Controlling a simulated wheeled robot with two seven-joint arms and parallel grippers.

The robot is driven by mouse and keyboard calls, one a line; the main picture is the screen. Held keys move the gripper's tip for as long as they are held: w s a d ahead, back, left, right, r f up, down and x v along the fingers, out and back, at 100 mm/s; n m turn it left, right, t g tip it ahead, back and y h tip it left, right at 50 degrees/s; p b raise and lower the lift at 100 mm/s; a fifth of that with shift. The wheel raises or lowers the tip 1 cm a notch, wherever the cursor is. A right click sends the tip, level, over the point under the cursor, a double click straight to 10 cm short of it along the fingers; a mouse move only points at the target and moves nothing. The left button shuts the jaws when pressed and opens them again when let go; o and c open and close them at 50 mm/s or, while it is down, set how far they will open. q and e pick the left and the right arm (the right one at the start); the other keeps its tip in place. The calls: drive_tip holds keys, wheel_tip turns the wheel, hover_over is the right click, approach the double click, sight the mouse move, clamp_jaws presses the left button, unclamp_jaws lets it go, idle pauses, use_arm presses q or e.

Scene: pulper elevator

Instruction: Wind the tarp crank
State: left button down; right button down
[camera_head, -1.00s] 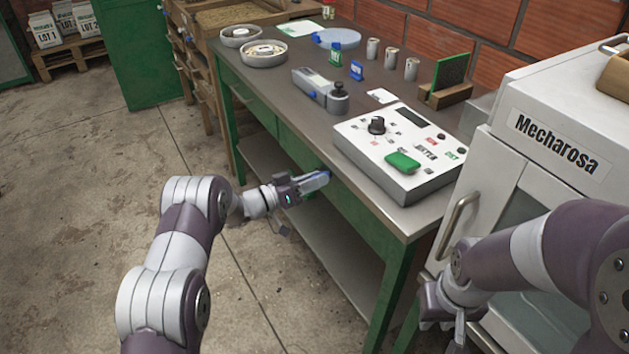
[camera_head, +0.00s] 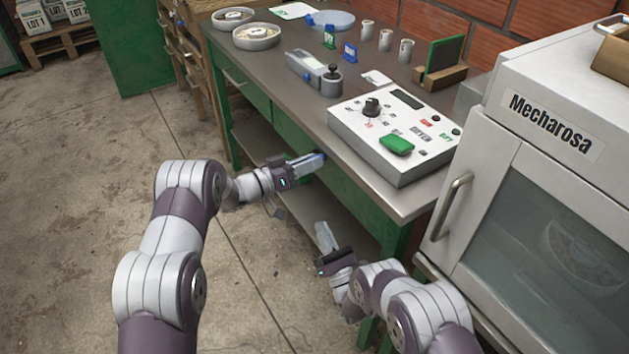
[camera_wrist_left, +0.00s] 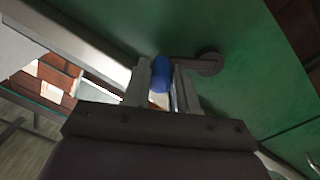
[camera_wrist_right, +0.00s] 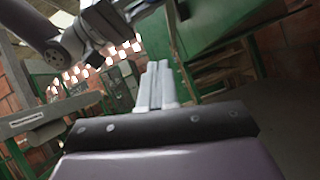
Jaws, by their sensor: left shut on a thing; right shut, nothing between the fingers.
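The tarp crank shows in the left wrist view as a blue knob (camera_wrist_left: 160,74) on a grey arm that runs to a round hub (camera_wrist_left: 208,62) on the green bench front. My left gripper (camera_wrist_left: 160,88) is shut on the blue knob, with a finger on each side of it. In the head view my left gripper (camera_head: 308,164) is at the bench's front, and its fingers hide most of the crank. My right gripper (camera_head: 325,235) is shut and empty, lower and to the right, in front of the bench's lower shelf. Its closed fingers show in the right wrist view (camera_wrist_right: 156,86).
A white control box (camera_head: 365,158) with a dial and a green piece stands on the bench top (camera_head: 290,110). A white Mecharosa cabinet (camera_head: 490,165) with a handle stands close on the right. Open concrete floor (camera_head: 100,200) lies at left.

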drive_tip(key=w+a+r+n+t, duration=0.1)
drive_tip(key=w+a+r, duration=0.1)
drive_tip(key=w+r, duration=0.5)
drive_tip(key=shift+w+a+r, duration=0.35)
drive_tip(key=shift+r, duration=1.4)
drive_tip(key=shift+r, duration=0.1)
